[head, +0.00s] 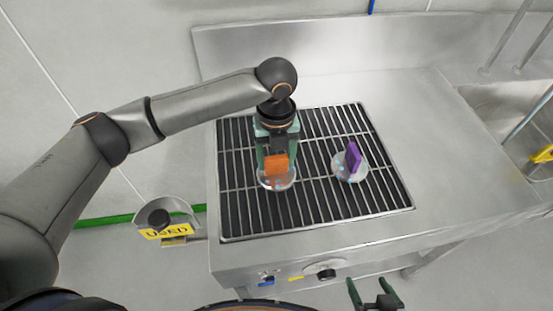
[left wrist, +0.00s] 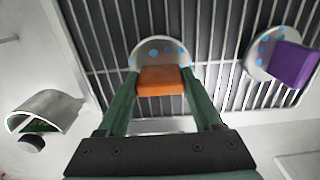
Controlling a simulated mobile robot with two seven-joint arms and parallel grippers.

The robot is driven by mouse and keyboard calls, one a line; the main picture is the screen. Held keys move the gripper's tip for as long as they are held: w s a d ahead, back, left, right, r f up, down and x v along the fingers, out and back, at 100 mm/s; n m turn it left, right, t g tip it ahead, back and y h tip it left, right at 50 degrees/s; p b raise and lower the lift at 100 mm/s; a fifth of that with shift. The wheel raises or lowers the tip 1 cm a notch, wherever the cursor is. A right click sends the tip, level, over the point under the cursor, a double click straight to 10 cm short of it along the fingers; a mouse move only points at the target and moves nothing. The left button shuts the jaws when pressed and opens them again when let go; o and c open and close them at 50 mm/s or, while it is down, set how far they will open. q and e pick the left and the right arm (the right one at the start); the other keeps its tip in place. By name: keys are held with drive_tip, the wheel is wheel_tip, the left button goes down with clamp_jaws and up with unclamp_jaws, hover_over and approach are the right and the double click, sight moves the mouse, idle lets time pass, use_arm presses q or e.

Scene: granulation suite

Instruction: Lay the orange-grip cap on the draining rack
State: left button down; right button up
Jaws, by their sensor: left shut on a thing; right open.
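The orange-grip cap (head: 276,166) is a round pale disc with blue dots and an orange block grip. My left gripper (head: 275,158) comes down from above and is shut on the orange grip. In the left wrist view the cap (left wrist: 160,80) sits between the green fingertips. My right gripper (head: 376,295) is open and empty at the bottom edge, in front of the bench.
A purple-grip cap (head: 351,160) lies on the rack to the right of the orange one. A holder (head: 165,214) with a yellow "USED" label (head: 167,231) is at the bench's left side. A sink (head: 500,105) is at the right. Rack bars further right are bare.

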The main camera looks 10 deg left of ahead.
sight(277, 157)
use_arm(q)
drive_tip(key=shift+f, duration=0.65)
drive_tip(key=shift+c, duration=0.2)
unclamp_jaws()
drive_tip(key=shift+f, duration=0.15)
wheel_tip(277, 157, up, 12)
drive_tip(key=shift+r, duration=0.15)
